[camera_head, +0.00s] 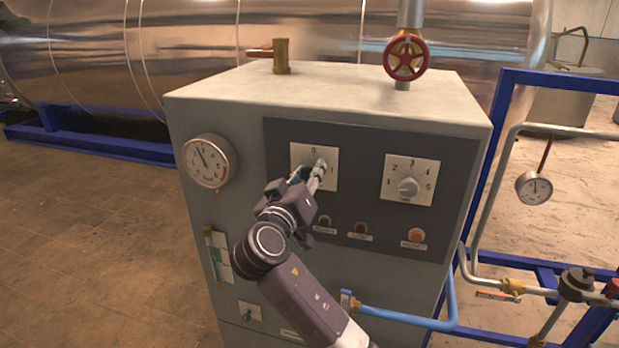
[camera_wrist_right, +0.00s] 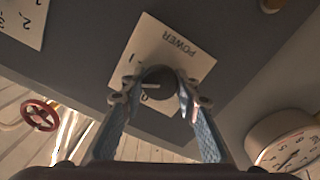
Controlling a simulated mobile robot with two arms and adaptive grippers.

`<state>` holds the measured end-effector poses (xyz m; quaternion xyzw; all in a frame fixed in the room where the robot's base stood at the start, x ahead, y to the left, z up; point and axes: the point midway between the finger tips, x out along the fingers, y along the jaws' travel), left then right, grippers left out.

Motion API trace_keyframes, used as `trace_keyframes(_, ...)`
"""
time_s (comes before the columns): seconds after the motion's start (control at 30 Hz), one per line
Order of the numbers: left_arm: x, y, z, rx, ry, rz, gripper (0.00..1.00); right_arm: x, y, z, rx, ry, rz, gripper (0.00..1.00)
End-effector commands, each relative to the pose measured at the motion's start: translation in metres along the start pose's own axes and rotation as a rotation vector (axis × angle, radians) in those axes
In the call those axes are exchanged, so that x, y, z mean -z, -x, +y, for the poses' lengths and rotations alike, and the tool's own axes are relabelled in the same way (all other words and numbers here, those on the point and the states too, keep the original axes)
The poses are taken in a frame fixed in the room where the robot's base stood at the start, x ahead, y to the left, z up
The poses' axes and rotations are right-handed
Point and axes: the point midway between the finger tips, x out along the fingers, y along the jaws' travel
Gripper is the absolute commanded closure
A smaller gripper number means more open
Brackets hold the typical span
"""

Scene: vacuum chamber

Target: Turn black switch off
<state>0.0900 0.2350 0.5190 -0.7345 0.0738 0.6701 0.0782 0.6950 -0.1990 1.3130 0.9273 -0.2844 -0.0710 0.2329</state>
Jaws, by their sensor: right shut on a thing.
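The black switch (camera_wrist_right: 159,84) is a round knob on a white plate (camera_wrist_right: 190,62) marked POWER, seen upside down in the right wrist view. A light pointer line on the knob lies about level in that view. In the head view the switch plate (camera_head: 303,155) shows at the left of the dark panel, and the knob is largely hidden by my gripper. My right gripper (camera_head: 312,176) is at this plate, its fingers on either side of the knob. In the right wrist view the gripper (camera_wrist_right: 158,92) is shut on the knob. My left gripper is not in view.
The grey cabinet (camera_head: 200,112) also carries a numbered selector knob (camera_head: 408,187), a pressure gauge (camera_head: 210,161) and a red button (camera_head: 416,235). A red valve wheel (camera_head: 406,57) and a brass fitting (camera_head: 281,57) stand on top. A blue hose (camera_head: 405,317) crosses the lower front.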

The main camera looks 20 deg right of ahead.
Motion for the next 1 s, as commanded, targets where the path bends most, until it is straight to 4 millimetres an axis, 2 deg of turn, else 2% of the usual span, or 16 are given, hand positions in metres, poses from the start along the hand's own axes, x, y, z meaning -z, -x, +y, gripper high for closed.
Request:
trace_keyframes(0.7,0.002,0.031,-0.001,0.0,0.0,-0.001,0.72,0.001,0.001,-0.003,0.004,0.68,-0.002,0.95)
trace_keyframes(1.0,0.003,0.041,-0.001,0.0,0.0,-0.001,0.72,0.0,0.0,-0.004,0.004,0.917,0.001,0.95)
